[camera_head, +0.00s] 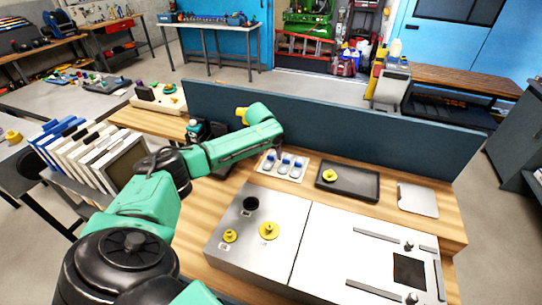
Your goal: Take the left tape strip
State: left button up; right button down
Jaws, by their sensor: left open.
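My left arm reaches in from the left, bends over the back of the bench and folds down near the dark divider. My left gripper (212,131) is open at its far end, partly hidden behind the arm, and its fingertips are hard to make out. Narrow dark grey strips lie on the white panel at the right: an upper one (378,236) and a lower one (375,290), with shorter ones beside a dark square opening (409,270). I cannot tell for sure which is the left tape strip. The gripper is far from these strips. My right gripper is not in view.
A metal box top (258,215) with a dark hole and yellow knobs is left of the panel. Behind are a card with blue-capped pieces (284,165), a black tray (348,181) and a grey plate (417,200). A rack of upright panels (95,155) stands left. The divider (350,125) closes the back.

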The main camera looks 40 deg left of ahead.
pick_arm(q)
jog(key=shift+f, duration=0.4)
jog(key=shift+w, duration=0.15)
jog(key=c, duration=0.9)
grip_shut()
jog(key=shift+r, duration=0.1)
